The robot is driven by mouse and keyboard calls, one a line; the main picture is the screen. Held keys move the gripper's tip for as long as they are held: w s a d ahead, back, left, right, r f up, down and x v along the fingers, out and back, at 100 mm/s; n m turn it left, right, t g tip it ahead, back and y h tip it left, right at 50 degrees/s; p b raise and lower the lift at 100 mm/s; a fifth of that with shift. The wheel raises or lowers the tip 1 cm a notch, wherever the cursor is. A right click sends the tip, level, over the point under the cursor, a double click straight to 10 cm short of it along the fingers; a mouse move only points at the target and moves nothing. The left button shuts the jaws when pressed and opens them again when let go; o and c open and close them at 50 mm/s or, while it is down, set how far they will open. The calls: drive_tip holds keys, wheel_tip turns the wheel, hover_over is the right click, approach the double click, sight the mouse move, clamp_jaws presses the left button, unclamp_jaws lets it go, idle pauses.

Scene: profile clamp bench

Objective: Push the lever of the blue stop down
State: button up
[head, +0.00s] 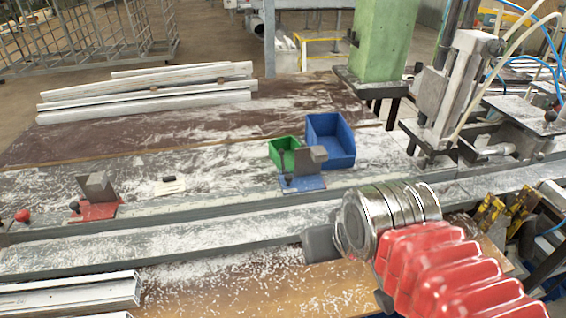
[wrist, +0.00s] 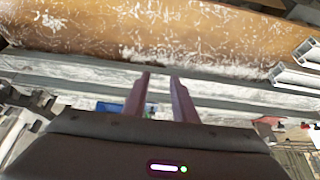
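The blue stop (head: 303,184) sits on the bench ledge in the middle of the head view. It has a blue base, an upright grey plate with a metal block, and a small dark knob at its left. I cannot clearly tell the lever's angle.
A red stop (head: 97,208) with a similar metal block stands further left on the ledge. Green (head: 284,152) and blue (head: 331,140) bins stand right behind the blue stop. White profiles (head: 70,296) lie at the front left. A green column (head: 386,40) rises behind.

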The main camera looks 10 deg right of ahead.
drive_tip(key=shift+d+f, duration=0.1)
drive_tip(key=c, duration=0.3)
drive_tip(key=shift+w+d+f, duration=0.2)
drive_tip(key=shift+f, duration=0.3)
clamp_jaws()
drive_tip(key=w+r+n+y, duration=0.1)
drive_tip(key=w+n, duration=0.6)
drive_tip(key=w, duration=0.7)
drive_tip(key=w+d+r+n+y, duration=0.1)
drive_tip(key=w+r+n, duration=0.3)
drive_tip(key=w, duration=1.1)
drive_tip(key=shift+w+d+r+n+y, duration=0.2)
drive_tip(key=shift+n+y, duration=0.3)
drive_tip(key=shift+n, duration=1.4)
drive_tip(key=shift+s, duration=0.1)
